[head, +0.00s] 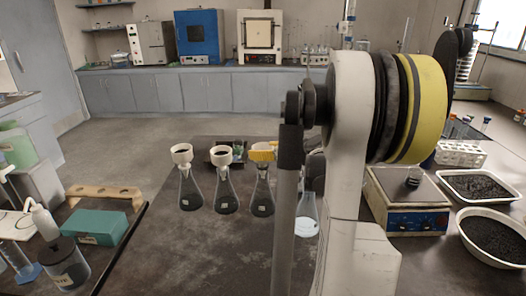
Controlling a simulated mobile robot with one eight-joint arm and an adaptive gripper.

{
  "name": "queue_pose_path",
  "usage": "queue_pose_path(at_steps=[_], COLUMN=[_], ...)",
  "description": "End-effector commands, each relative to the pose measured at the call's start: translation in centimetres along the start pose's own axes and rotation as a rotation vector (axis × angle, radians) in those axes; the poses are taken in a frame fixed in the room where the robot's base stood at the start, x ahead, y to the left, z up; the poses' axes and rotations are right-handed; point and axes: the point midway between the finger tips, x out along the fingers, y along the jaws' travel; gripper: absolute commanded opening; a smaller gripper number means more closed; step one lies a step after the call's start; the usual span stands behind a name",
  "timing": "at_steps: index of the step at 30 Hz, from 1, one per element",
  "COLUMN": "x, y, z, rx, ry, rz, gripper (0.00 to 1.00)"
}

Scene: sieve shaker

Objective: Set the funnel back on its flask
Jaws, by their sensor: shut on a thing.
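Several flasks with dark contents stand in a row on the dark bench. The left flask (190,192) and the middle flask (226,197) each carry a white funnel, the left funnel (181,154) and the middle funnel (222,154). At the mouth of the third flask (261,198) is my gripper (264,152), its yellow part showing. It is shut on a funnel that is mostly covered; whether that funnel touches the flask's neck I cannot tell. A paler flask (307,222) stands to the right, its top hidden behind my arm.
A balance-like device (408,200) and black-filled trays (480,187) stand at the right. A teal box (96,227), a wooden rack (104,193) and a dark jar (66,263) are at the left. The bench in front of the flasks is clear.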

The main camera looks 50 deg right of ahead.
Motion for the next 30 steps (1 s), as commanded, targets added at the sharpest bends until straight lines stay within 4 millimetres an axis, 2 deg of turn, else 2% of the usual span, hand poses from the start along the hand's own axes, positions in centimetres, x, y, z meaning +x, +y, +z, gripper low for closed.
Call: queue_pose_path(at_steps=[18,30], x=[0.5,0.5], y=[0.0,0.0], z=[1.3,1.3], rx=[0.000,0.000], ry=[0.000,0.000], rz=[0.000,0.000], gripper=[0.26,0.26])
